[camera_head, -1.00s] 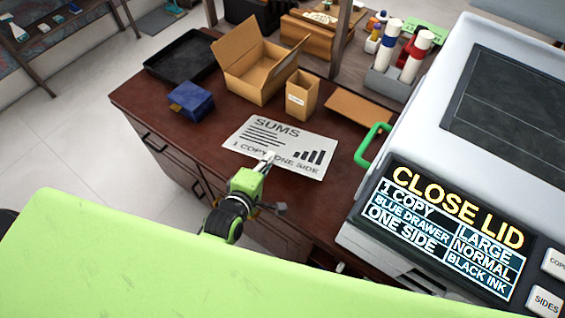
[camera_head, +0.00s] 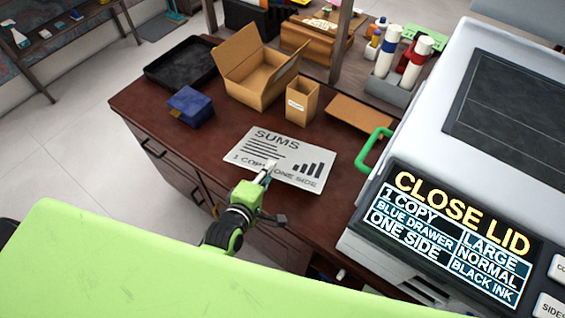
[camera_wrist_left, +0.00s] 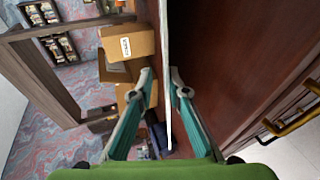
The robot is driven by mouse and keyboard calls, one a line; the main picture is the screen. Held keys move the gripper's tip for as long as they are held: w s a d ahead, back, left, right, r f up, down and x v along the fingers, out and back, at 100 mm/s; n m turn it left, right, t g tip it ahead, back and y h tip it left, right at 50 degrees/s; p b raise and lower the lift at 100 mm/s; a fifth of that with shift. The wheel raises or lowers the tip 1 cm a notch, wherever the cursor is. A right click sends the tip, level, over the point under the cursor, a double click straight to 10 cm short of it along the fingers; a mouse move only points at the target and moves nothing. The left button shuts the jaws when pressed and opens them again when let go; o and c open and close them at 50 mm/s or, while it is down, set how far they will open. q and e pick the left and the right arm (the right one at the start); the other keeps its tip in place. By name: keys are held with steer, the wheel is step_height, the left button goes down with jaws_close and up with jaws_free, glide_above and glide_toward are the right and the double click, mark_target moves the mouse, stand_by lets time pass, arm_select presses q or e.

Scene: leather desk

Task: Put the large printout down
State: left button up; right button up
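The large printout (camera_head: 312,183) is a white sheet headed SUMS, with text lines and a bar chart. In the head view it appears flat over the front part of the desk; I cannot tell whether it touches the top. My left gripper (camera_head: 269,168) reaches it from the front edge. In the left wrist view the sheet (camera_wrist_left: 166,110) shows edge-on as a thin white line between the fingers of my left gripper (camera_wrist_left: 161,75). The fingertips stand a little apart around it, with a gap on its left side. My right gripper is out of view.
The brown desk (camera_head: 150,110) also holds a black tray (camera_head: 182,62), a blue box (camera_head: 190,104), an open carton (camera_head: 262,85) and a small kraft box (camera_head: 302,101). The copier (camera_head: 480,150) stands at the right, its screen reading CLOSE LID, with a green handle (camera_head: 372,147).

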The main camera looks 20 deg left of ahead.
arm_select(q)
steer(key=p+v, duration=0.4)
steer(key=v, duration=0.3)
steer(key=shift+s, duration=0.3)
steer(key=shift+r, duration=0.15)
step_height(320, 180, up, 7)
steer(key=s+p, duration=0.2)
steer(key=p, duration=0.4)
steer(key=shift+s+a+p, duration=0.2)
steer(key=shift+s+p, duration=0.1)
steer(key=shift+s, duration=0.1)
